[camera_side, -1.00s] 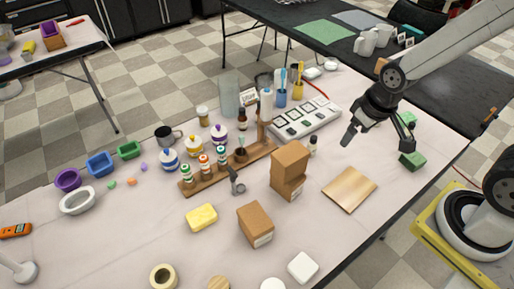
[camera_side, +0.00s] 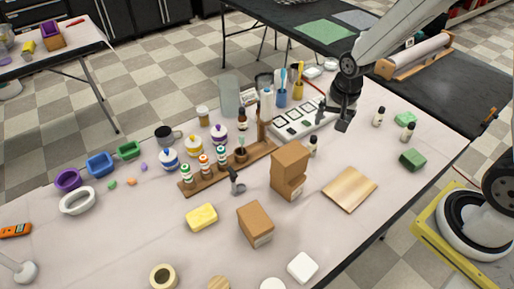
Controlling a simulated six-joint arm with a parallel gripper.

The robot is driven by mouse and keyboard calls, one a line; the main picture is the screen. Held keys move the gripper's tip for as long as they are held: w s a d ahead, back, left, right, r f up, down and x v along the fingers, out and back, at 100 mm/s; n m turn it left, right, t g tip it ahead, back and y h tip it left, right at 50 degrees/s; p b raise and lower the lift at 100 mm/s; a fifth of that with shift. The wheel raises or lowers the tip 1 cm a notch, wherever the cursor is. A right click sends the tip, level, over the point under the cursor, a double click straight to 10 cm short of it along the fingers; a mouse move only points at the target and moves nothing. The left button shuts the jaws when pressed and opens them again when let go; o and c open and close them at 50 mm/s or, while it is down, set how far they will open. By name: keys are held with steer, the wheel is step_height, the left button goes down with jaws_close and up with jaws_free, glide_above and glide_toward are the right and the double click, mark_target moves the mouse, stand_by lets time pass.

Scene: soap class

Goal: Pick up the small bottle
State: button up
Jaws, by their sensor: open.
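Several small dark bottles with pale labels stand on the table. One (camera_side: 379,117) is at the right, and another (camera_side: 407,131) stands by the green blocks. A third (camera_side: 313,147) is beside the stacked brown boxes, and one more (camera_side: 270,121) is behind the wooden rack. Which one the task means cannot be told. My gripper (camera_side: 332,119) is open and empty, pointing down above the right end of the white tray with square pads (camera_side: 303,124). It is left of the two right-hand bottles and above and right of the bottle by the boxes.
Brown boxes (camera_side: 289,171) stand near the table's middle, with a wooden board (camera_side: 349,189) to their right. Green blocks (camera_side: 412,159) lie at the right edge. A wooden rack (camera_side: 228,168) holds several small bottles. Cups with brushes (camera_side: 298,88) stand behind the tray.

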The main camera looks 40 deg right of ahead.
steer(key=w+d+f+m, duration=0.3)
steer(key=w+f+m, duration=0.2)
steer(key=f+m, duration=0.1)
steer(key=m+g, duration=0.2)
steer(key=m, duration=0.5)
glide_above(313, 144)
steer(key=f, duration=0.6)
steer(key=shift+w+d+f, duration=0.25)
steer(key=shift+w+f, duration=0.1)
steer(key=shift+f+t, duration=0.3)
steer(key=shift+f, duration=0.95)
steer(key=shift+d+f, duration=0.15)
steer(key=shift+f, duration=2.5)
jaws_close()
steer(key=shift+r, duration=0.15)
